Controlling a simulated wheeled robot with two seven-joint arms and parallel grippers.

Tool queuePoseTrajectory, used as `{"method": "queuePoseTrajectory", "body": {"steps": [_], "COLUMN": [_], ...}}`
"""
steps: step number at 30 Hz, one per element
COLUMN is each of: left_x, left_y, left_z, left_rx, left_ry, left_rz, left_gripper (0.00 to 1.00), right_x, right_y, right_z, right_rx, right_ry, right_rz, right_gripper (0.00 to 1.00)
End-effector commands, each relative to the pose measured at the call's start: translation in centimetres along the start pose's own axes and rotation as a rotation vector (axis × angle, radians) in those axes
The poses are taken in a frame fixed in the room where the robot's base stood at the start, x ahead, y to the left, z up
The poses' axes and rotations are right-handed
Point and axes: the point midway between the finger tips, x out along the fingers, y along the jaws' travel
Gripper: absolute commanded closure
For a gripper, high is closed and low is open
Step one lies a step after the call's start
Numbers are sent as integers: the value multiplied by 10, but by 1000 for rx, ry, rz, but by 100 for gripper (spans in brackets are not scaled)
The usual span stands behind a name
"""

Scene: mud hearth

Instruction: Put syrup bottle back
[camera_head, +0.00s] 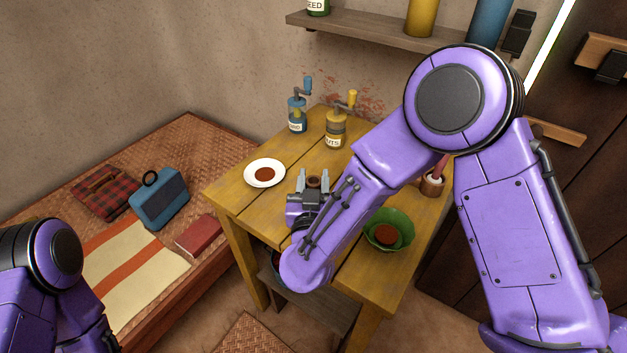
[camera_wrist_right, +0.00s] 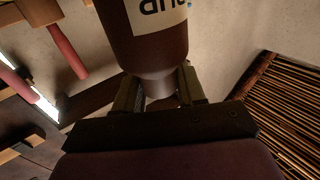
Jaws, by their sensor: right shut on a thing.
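My right gripper (camera_head: 313,182) is shut on the neck of a brown syrup bottle (camera_wrist_right: 150,48), above the front part of the yellow wooden table (camera_head: 232,188). The right wrist view shows the bottle's neck between the fingers (camera_wrist_right: 160,90) and its body beyond them. Part of its white label shows, with the letters upside down in that view. In the head view only a small brown part of the bottle (camera_head: 318,181) shows between the fingers, so its tilt is hard to tell. My left gripper is out of view.
A white plate (camera_head: 252,179) and a green bowl (camera_head: 376,217), each holding something brown, stand left and right of the gripper. Two grinders (camera_head: 297,114) (camera_head: 335,131) stand behind. A brown pot (camera_head: 432,187) is at right. A wall shelf (camera_head: 375,33) holds containers.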

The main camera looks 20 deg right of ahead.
Motion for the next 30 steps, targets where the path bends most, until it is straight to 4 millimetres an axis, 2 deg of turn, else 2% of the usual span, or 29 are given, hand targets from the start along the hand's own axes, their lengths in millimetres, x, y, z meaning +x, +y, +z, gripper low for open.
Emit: {"method": "queuePoseTrajectory", "body": {"steps": [1, 5, 6, 8, 16, 20, 22, 30], "left_x": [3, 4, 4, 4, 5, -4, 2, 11], "left_y": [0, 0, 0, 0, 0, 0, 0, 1], "left_z": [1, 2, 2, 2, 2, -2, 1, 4], "left_rx": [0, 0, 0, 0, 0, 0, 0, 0], "left_ry": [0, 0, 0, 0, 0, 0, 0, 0], "left_rz": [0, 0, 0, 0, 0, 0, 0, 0], "left_gripper": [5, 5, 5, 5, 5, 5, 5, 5], "right_x": [-2, -4, -4, -4, -5, -4, -18, -88], "right_y": [0, 0, 0, 0, 0, 1, -1, 0], "right_z": [9, 12, 13, 14, 15, 0, 4, 0], "right_rx": [-9, -12, -14, -15, -17, -14, -18, -14], "right_ry": [-11, -16, -17, -18, -20, -20, -19, -12], "right_rz": [-5, -6, -7, -8, -10, -9, -13, -9], "right_gripper": [100, 100, 54, 35, 35, 35, 35, 35]}}
